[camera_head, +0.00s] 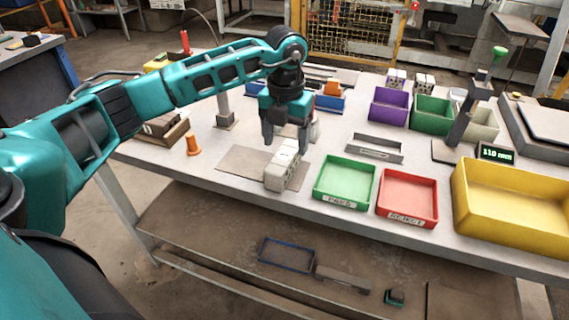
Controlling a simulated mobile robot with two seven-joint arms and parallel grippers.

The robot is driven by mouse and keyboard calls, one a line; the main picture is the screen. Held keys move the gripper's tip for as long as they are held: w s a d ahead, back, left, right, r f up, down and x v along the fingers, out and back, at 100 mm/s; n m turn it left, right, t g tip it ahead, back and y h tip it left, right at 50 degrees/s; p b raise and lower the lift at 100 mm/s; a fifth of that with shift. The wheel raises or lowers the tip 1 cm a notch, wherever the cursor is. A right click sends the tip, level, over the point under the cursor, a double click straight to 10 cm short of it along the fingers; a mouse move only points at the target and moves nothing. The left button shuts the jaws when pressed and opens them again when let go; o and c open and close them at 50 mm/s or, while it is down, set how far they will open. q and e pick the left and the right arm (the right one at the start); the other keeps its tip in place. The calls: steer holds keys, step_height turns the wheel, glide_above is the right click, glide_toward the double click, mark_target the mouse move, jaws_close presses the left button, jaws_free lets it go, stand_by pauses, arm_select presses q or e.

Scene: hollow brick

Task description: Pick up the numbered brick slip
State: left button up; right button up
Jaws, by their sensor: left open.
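A pale hollow brick (284,169) lies on a flat grey-brown mat (238,163) at the table's front edge, left of the green tray. I cannot make out a number on it. My left gripper (287,143) points down with its fingers apart, above and just behind the brick's far end. I cannot tell whether the fingers touch it. Another small pale object (314,130) shows partly behind the gripper. My right gripper is not in view.
A green tray (344,184), a red tray (407,198) and a large yellow bin (512,208) line the front edge. Purple (389,104) and green (431,114) bins stand behind. A gauge stand (463,120) is at right. An orange cone (193,144) stands left.

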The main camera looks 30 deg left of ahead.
mark_target(285, 155)
arm_select(q)
steer(key=f, duration=0.4)
steer(key=shift+s+f, duration=0.25)
steer(key=shift+f, duration=0.15)
steer(key=c, duration=1.2)
steer(key=shift+c, duration=0.2)
steer(key=shift+r, duration=0.2)
